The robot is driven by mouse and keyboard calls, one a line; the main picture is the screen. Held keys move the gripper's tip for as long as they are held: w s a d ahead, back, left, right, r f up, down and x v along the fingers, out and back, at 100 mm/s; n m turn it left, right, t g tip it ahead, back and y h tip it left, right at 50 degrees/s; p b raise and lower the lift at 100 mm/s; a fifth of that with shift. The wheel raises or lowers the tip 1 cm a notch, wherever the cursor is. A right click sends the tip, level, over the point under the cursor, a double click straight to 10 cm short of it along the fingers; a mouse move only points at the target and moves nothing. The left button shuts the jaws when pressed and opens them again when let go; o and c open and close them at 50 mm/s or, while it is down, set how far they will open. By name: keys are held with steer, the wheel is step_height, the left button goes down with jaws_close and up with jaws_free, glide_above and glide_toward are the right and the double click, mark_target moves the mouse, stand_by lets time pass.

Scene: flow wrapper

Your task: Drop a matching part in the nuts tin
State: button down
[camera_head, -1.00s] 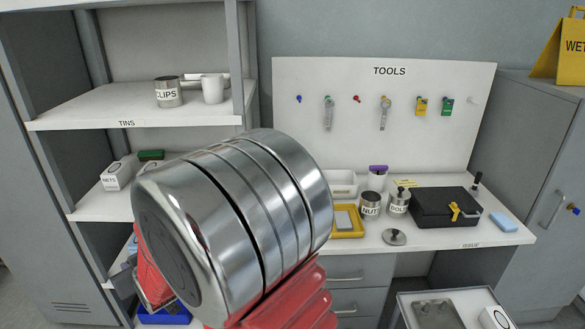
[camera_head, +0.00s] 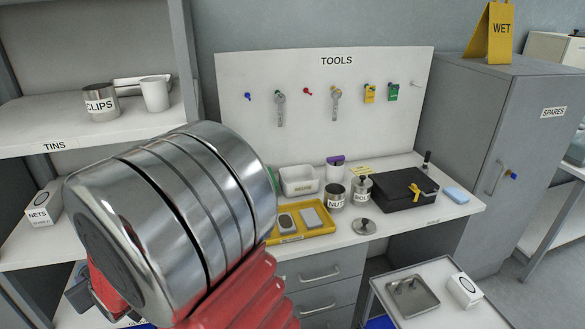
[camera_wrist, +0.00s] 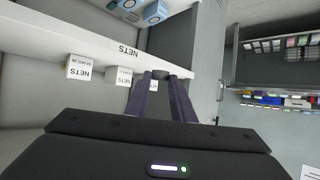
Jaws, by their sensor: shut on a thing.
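The nuts tin (camera_head: 335,196) is a small open metal tin labelled "NUT" on the workbench in the head view. The part is too small and shaded to identify. My gripper is near a shelf edge labelled "NETS", away from the nuts tin. In the head view my own arm hides the gripper.
A bolts tin (camera_head: 361,188) stands right of the nuts tin, with a loose round lid (camera_head: 362,227) in front. A yellow tray (camera_head: 292,238), white bin (camera_head: 299,181) and black case (camera_head: 396,191) share the bench. A trolley (camera_head: 440,307) stands in front.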

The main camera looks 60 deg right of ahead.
steer(key=shift+a, duration=0.25)
